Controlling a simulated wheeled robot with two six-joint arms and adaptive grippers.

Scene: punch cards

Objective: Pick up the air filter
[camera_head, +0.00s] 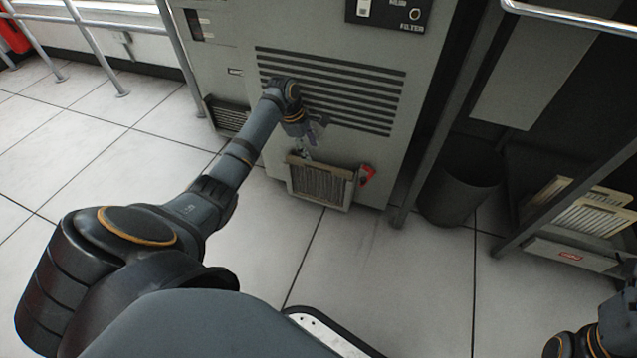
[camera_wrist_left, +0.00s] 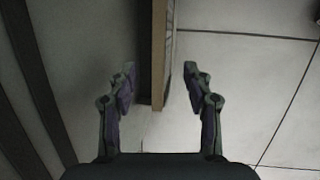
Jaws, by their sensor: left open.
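The air filter (camera_head: 320,183) is a pleated panel in a tan frame, standing low at the front of the grey cabinet in the head view. In the left wrist view its frame edge (camera_wrist_left: 159,60) points down between the two fingers. My left gripper (camera_head: 308,148) is just above the filter's top edge. In the wrist view the left gripper (camera_wrist_left: 158,88) is open, with one finger on each side of the frame edge and visible gaps to it. My right arm shows only in part at the lower right of the head view; its fingers are out of frame.
The grey cabinet (camera_head: 225,65) with a slotted vent stands directly behind the filter. A red part (camera_head: 367,174) sits right beside the filter. A dark bin (camera_head: 458,187) and a shelf with cards (camera_head: 585,207) are to the right. Tiled floor in front is clear.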

